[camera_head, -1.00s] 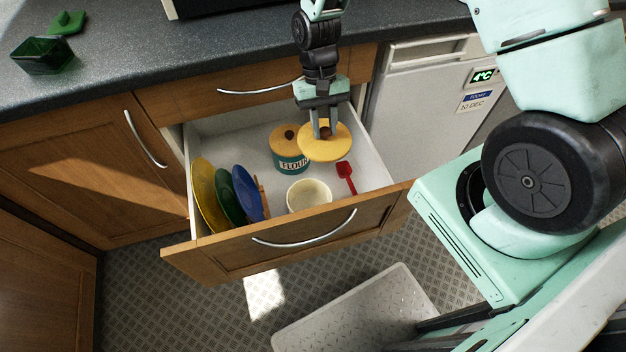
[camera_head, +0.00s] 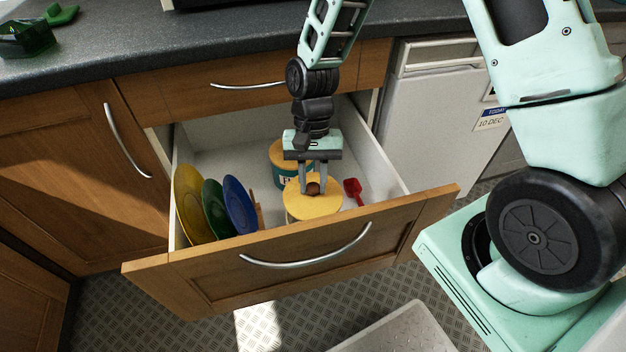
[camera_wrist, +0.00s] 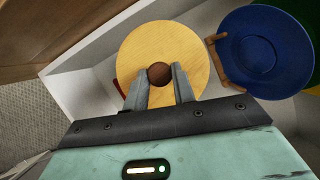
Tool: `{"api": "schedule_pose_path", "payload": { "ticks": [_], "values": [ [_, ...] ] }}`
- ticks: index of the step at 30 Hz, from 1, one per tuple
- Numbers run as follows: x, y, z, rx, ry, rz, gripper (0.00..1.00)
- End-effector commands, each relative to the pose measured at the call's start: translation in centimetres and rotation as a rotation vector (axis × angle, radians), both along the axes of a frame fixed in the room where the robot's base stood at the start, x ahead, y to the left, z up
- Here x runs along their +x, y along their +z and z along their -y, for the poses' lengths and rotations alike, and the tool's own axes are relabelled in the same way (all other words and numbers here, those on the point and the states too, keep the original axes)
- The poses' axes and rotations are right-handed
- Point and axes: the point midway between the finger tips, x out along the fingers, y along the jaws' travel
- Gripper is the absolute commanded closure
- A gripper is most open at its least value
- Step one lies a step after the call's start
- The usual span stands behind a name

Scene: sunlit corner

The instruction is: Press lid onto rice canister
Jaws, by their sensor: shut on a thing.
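My gripper (camera_head: 313,188) points down into the open drawer. It is shut on the brown knob (camera_wrist: 160,74) of a round yellow wooden lid (camera_head: 309,205). The lid is roughly level over the front middle of the drawer, where the open cream canister stood in the earlier view. The lid hides nearly all of that canister. In the wrist view the lid (camera_wrist: 140,52) covers whatever is below it, so I cannot tell whether it touches the rim or is fully seated.
The flour canister (camera_head: 283,155), with its own yellow lid, stands just behind. Blue (camera_head: 240,205), green (camera_head: 216,210) and yellow plates (camera_head: 188,205) stand in a rack at left. A red scoop (camera_head: 353,190) lies at right. The drawer front (camera_head: 300,265) is close in front.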

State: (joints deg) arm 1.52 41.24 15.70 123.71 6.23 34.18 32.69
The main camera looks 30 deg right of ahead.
Motion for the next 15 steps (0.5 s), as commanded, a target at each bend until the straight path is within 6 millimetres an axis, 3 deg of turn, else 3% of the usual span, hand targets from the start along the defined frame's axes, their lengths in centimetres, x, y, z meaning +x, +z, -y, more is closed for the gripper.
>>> {"api": "schedule_pose_path", "payload": {
  "ticks": [15],
  "values": [
    [0.0, -4.7, 0.0, 0.000, 0.001, -0.001, 0.98]
  ]
}}
